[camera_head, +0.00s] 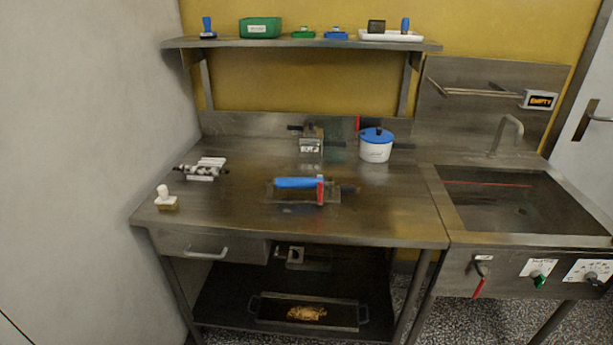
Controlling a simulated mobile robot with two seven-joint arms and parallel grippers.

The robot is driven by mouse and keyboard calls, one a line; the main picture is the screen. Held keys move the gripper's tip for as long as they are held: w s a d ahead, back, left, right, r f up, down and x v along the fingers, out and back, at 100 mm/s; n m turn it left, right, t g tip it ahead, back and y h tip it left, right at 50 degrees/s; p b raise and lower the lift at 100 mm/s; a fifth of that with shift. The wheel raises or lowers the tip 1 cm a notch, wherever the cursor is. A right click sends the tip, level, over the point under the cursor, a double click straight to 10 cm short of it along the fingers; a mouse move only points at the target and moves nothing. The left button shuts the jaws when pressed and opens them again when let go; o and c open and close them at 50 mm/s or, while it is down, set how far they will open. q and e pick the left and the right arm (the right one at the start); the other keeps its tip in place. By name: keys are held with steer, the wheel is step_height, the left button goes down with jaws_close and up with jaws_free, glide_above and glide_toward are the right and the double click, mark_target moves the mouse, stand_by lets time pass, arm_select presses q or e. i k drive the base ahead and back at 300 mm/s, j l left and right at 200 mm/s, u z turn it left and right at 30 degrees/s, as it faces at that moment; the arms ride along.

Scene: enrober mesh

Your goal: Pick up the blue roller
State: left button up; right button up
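The blue roller (298,183) lies roughly level across a dark, flat holder or plate (290,197) near the middle of the steel table. A red upright piece (320,190) stands at its right end, with a dark part further right. I cannot tell whether the roller touches the red piece. Neither of my grippers is in the head view.
A shelf (300,43) overhangs the back. A sink (515,205) is right.

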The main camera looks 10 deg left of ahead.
mark_target(281, 183)
steer(key=i+l, duration=0.3)
steer(key=i+l+u, duration=0.1)
steer(key=i+l, duration=0.2)
steer(key=l, duration=0.25)
steer(key=i+l, duration=0.25)
steer(key=l, duration=0.15)
